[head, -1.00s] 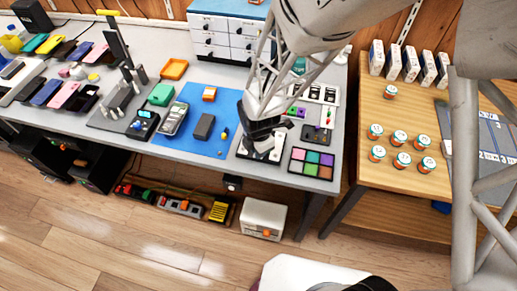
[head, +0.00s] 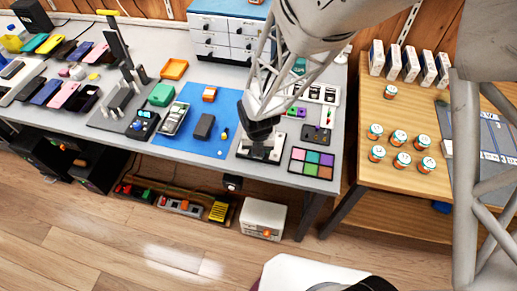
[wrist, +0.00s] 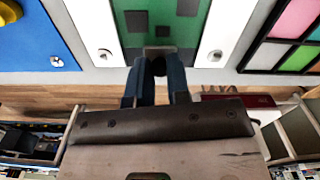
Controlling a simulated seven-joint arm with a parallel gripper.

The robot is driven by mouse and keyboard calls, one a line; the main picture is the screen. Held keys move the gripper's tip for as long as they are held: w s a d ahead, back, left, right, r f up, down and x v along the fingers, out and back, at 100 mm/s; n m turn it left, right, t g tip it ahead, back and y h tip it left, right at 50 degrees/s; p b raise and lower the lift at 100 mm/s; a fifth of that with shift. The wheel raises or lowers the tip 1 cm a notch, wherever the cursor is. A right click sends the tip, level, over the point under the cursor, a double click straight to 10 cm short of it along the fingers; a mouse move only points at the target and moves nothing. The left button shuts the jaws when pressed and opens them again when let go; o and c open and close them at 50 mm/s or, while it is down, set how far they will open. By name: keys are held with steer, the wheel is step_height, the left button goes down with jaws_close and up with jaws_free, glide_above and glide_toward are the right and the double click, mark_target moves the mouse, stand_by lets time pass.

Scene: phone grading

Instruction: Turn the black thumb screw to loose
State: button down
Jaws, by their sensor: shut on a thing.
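My gripper (wrist: 158,66) reaches down to a white fixture (head: 246,155) near the front edge of the grey workbench. In the wrist view the white fixture (wrist: 232,25) carries a green board with dark parts. The blue fingertips are close together at the fixture's near edge, shut on a small dark piece, the black thumb screw (wrist: 159,65). The fingers hide most of the screw, and its turn position cannot be told. In the head view my gripper covers it.
A blue mat (head: 205,145) with a phone and small parts lies left of the fixture. A colour swatch tray (head: 291,168) stands close on its right. Small silver knobs (wrist: 105,54) flank the fingers. A wooden side table (head: 380,185) holds several jars and boxes.

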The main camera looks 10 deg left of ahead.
steer(key=shift+n, duration=1.3)
steer(key=c, duration=1.1)
jaws_free()
steer(key=shift+r, duration=3.9)
